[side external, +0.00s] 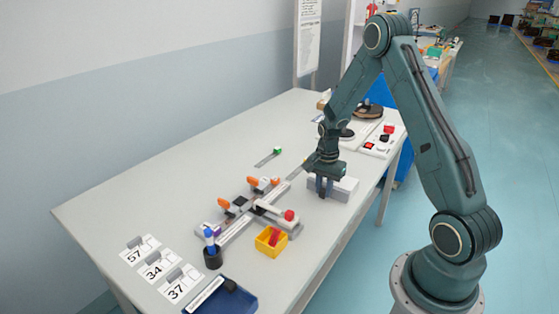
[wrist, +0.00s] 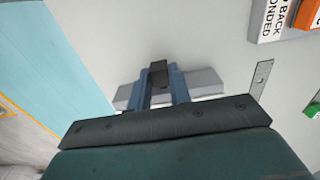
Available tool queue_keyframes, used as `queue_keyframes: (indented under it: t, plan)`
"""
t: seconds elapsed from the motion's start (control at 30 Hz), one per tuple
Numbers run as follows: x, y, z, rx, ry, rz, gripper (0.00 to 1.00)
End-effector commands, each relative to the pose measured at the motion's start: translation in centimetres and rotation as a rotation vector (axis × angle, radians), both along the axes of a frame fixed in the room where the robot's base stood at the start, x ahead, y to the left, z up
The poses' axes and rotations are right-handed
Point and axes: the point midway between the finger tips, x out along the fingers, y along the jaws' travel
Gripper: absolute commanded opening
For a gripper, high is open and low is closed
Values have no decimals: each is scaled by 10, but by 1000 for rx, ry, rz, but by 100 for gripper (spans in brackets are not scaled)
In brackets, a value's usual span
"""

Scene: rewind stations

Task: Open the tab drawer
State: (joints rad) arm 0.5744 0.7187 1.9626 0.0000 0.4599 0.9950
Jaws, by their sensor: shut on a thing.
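The tab drawer is a low light-grey box (side external: 345,186) near the table's right edge, and it also shows in the wrist view (wrist: 205,80). My gripper (side external: 324,191) points down at the box's left part. In the wrist view, its two blue-grey fingers (wrist: 159,82) are shut on a small dark tab (wrist: 158,67) at the box. The fingers and palm hide part of the box. I cannot tell from these views how far the drawer is out.
A fixture with orange clamps (side external: 262,205) and a yellow bin (side external: 271,241) stand to the left of the box. A button panel (side external: 378,140) and a round dark-topped device (side external: 368,111) stand behind. A blue tray (side external: 235,300) lies at the front.

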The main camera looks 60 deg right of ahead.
Motion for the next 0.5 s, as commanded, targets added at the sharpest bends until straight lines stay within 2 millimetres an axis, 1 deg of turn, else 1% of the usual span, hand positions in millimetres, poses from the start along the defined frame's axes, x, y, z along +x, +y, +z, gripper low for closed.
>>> queue_keyframes:
  t: [0.17, 0.27, 0.4, 0.5]
  plan:
    - [0, 6, 0, 0, 1, 1, 0]
    - [1, 18, 1, 0, 0, 3, 0]
    - [0, 42, 0, 1, 1, 3, 0]
    - [1, 55, 1, 0, 0, 2, 0]
